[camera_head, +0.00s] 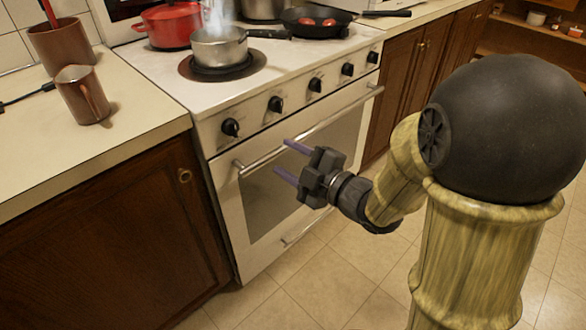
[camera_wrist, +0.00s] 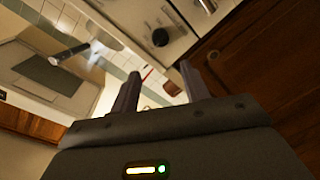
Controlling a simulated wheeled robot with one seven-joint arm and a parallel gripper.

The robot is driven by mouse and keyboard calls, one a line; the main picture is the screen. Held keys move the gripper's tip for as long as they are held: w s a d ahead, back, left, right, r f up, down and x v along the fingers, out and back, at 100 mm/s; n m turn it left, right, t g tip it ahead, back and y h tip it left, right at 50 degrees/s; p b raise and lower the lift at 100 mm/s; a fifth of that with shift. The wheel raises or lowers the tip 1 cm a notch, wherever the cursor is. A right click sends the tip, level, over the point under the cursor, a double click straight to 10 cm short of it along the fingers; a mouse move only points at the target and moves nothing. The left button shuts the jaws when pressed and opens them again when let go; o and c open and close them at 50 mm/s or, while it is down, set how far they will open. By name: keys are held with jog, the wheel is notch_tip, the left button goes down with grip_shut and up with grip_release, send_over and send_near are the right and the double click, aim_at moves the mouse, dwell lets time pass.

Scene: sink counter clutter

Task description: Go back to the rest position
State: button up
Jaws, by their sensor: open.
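My gripper (camera_head: 287,162) is open and empty, with its two purple-grey fingers apart. In the head view it hangs in front of the oven door (camera_head: 268,190), below the row of knobs, with its fingers pointing left toward the oven handle (camera_head: 300,133). I cannot tell how close the fingers are to the handle. My gripper also shows in the wrist view (camera_wrist: 158,85), with nothing between its fingers.
On the stove (camera_head: 285,62) stand a steaming pot (camera_head: 219,50), a red pot (camera_head: 172,26) and a black pan (camera_head: 316,22) holding red food. A brown mug (camera_head: 82,95) and a brown container (camera_head: 62,45) stand on the left counter (camera_head: 130,120). The tiled floor (camera_head: 350,285) is clear.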

jog(key=shift+s+d, duration=0.2)
jog(key=shift+d, duration=0.05)
dwell(0.4)
jog(key=w+d+f+m+h, duration=0.3)
jog(key=d+f+m+h, duration=0.5)
jog(key=d+m+h, duration=0.4)
jog(key=s+d+f+m+g+h, duration=0.1)
jog(key=s+d+f+m+g, duration=0.25)
jog(key=s+m, duration=0.2)
jog(key=s+d+f+m+g+h, duration=0.1)
jog(key=s+d+f+m+g, duration=0.25)
jog(key=s, duration=0.35)
notch_tip(320, 180, up, 36)
jog(key=m+p, duration=0.1)
jog(key=p, duration=3.4)
jog(key=shift+s+d+g, duration=0.3)
jog(key=shift+d+g, duration=0.05)
jog(key=shift+g, duration=0.05)
